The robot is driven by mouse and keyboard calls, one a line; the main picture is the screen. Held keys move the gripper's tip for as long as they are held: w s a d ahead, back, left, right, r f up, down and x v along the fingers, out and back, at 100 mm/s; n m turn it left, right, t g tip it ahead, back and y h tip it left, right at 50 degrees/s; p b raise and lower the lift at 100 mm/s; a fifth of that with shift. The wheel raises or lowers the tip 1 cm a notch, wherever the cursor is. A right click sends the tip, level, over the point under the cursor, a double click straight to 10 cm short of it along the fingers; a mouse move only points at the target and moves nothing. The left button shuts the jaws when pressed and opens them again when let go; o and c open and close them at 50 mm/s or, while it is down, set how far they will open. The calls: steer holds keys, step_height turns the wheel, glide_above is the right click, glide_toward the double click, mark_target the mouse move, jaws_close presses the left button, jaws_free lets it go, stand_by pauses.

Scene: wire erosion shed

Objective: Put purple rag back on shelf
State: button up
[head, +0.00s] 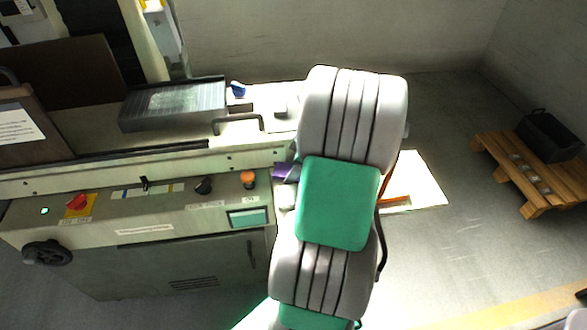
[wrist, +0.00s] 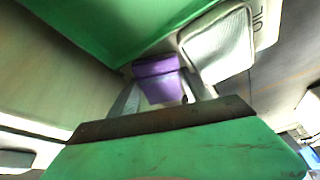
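The purple rag (wrist: 158,80) is a small folded purple piece between the two grey fingers of my gripper (wrist: 163,98) in the wrist view. The fingers appear to press on its sides. In the head view only a small part of the purple rag (head: 284,171) shows, left of my arm and near the machine's right front corner. My arm hides most of the gripper there. I cannot make out for certain which surface is the shelf.
The machine (head: 110,230) with its control panel fills the left. A dark ribbed block (head: 175,102) and a blue item (head: 238,89) lie on its top. A wooden pallet (head: 520,175) with a black crate (head: 548,137) stands at the right.

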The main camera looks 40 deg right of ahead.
steer(key=shift+o, duration=0.4)
steer(key=shift+d+r, duration=0.1)
steer(key=shift+r, duration=0.4)
steer(key=p+v, duration=0.1)
steer(key=v, duration=1)
steer(key=w+a+m+g+h, duration=0.1)
steer(key=w+a+m, duration=0.3)
steer(key=a, duration=1.4)
steer(key=s+a+f+m, duration=0.1)
steer(key=s+a, duration=0.1)
steer(key=a, duration=0.4)
steer(key=s+a+f+m+h, duration=0.1)
steer(key=s+a, duration=0.2)
steer(key=a, duration=0.4)
steer(key=shift+s+h, duration=0.3)
